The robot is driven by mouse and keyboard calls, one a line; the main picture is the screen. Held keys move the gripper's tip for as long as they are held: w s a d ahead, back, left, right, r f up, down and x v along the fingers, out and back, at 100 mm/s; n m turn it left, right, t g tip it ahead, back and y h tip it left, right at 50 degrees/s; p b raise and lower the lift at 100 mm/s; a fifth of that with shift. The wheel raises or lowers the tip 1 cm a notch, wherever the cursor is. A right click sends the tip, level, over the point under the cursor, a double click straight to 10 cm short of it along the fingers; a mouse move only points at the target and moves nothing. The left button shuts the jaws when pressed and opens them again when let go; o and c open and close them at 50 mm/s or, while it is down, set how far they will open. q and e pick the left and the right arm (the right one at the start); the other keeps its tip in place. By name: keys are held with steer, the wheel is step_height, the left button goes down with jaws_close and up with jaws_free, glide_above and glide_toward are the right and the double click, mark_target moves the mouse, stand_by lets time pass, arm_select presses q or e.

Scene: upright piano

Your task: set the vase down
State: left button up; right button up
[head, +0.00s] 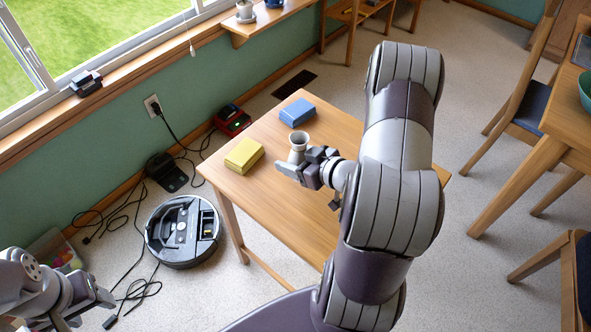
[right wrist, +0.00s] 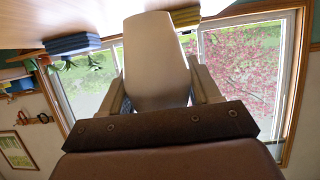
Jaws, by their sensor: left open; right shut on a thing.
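The vase (head: 298,143) is pale grey with a flared rim, upright over the small wooden table (head: 290,212), near the blue and yellow blocks. My right gripper (head: 301,163) is shut on it. In the right wrist view, which is upside down, the vase (right wrist: 157,65) stands between the two fingers (right wrist: 163,92). I cannot tell whether its base touches the tabletop; the fingers partly hide it. My left gripper (head: 86,308) is open and empty at the lower left, away from the table.
A blue block (head: 297,112) lies behind the vase and a yellow block (head: 244,155) to its left. The near part of the tabletop is clear. A robot vacuum (head: 183,231) and cables are on the floor left of the table. A dining table (head: 560,115) and chairs stand at right.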

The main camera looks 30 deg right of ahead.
step_height(320, 180, down, 4)
steer(key=shift+r+b, duration=0.25)
steer(key=shift+b, duration=0.25)
steer(key=shift+f, duration=0.15)
steer(key=o, duration=1.2)
steer(key=shift+c, duration=0.2)
